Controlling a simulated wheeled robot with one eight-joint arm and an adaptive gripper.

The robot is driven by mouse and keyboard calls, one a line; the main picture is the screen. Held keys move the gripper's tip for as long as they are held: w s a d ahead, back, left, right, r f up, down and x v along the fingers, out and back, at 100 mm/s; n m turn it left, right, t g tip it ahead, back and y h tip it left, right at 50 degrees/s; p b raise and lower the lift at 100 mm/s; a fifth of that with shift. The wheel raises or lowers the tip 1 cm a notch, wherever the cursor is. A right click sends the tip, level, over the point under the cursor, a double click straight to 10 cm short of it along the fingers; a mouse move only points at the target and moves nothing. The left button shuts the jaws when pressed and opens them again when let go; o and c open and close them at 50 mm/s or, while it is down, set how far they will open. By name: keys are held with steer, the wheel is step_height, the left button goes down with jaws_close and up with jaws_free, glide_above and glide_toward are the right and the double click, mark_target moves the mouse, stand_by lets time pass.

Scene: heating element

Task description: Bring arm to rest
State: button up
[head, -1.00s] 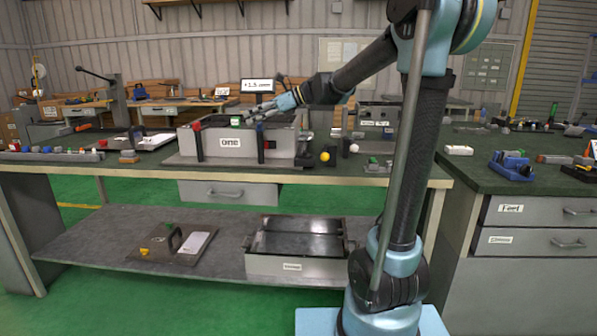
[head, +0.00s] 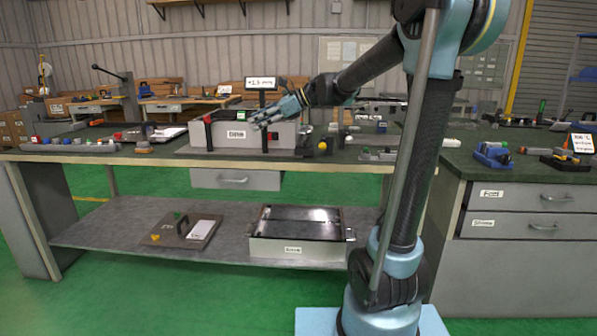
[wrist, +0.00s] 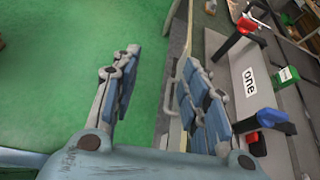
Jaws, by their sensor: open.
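My gripper (head: 268,121) is in front of the grey box fixture labelled "one" (head: 218,137) on the workbench, as seen in the head view. In the wrist view my gripper (wrist: 155,85) has its two fingers spread apart with nothing between them. Green floor shows between and beyond the fingers. The "one" fixture (wrist: 252,75) lies to the right of the fingers there, with a red-topped post, a blue-topped post and a green block. My arm reaches from the right across the bench in the head view.
The workbench (head: 100,157) carries small parts at left and a yellow ball (head: 322,146) right of the fixture. A lower shelf holds a metal tray (head: 295,252) and a board (head: 187,231). A drawer cabinet (head: 520,208) stands at right. The floor in front is clear.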

steer(key=s+d+f+n+h, duration=1.2)
steer(key=s+d+f+n, duration=0.6)
steer(key=s+d+f, duration=1.1)
steer(key=d, duration=0.3)
steer(key=shift+s+d+f+t+h, duration=0.15)
steer(key=shift+s+f+t+h, duration=0.15)
steer(key=shift+t+h, duration=0.1)
